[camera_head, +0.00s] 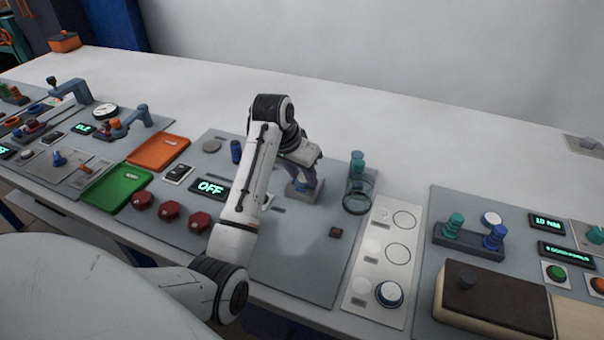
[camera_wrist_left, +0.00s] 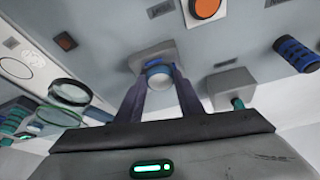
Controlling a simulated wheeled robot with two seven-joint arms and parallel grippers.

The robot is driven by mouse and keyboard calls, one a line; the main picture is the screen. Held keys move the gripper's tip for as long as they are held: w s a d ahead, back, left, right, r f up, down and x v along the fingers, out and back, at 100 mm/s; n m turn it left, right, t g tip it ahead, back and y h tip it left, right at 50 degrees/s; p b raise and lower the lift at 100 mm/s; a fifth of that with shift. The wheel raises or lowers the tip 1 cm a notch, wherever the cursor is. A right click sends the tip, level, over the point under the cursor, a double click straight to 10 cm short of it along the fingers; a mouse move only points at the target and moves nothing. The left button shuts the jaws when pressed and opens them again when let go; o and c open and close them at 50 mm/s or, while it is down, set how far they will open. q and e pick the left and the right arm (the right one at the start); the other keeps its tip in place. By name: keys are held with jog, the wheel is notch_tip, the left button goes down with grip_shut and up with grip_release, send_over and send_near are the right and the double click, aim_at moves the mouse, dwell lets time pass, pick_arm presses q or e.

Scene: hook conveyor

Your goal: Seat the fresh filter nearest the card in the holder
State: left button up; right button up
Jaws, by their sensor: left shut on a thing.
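My left gripper (camera_head: 305,188) is over a grey block (camera_head: 303,192) on the middle panel, partly hidden by my arm. The left wrist view shows its two dark fingers (camera_wrist_left: 158,78) closed around a short blue piece with a pale band (camera_wrist_left: 158,68). This piece stands at the grey block (camera_wrist_left: 135,62); how deep it sits is hidden. I cannot tell for sure that it is a filter. The white card (camera_head: 372,275) with printed circles lies to the right. It also shows in the left wrist view (camera_wrist_left: 22,50). My right gripper is not in view.
A clear glass (camera_head: 358,193) stands near the card, a teal ribbed cylinder (camera_head: 357,160) behind it. A blue ribbed cylinder (camera_head: 236,151) stands left of my arm. A second grey block (camera_wrist_left: 225,85) holds a green piece. The display (camera_head: 210,187) reads OFF. Red knobs (camera_head: 171,210) sit left.

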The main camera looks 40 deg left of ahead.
aim_at(302, 180)
pick_arm(q)
jog(key=shift+f, duration=0.15)
jog(key=o, duration=1.1)
jog(key=shift+s, duration=0.1)
jog(key=shift+o, duration=0.2)
jog(key=shift+a, duration=0.15)
jog(key=o, duration=0.4)
jog(key=shift+r, duration=3.6)
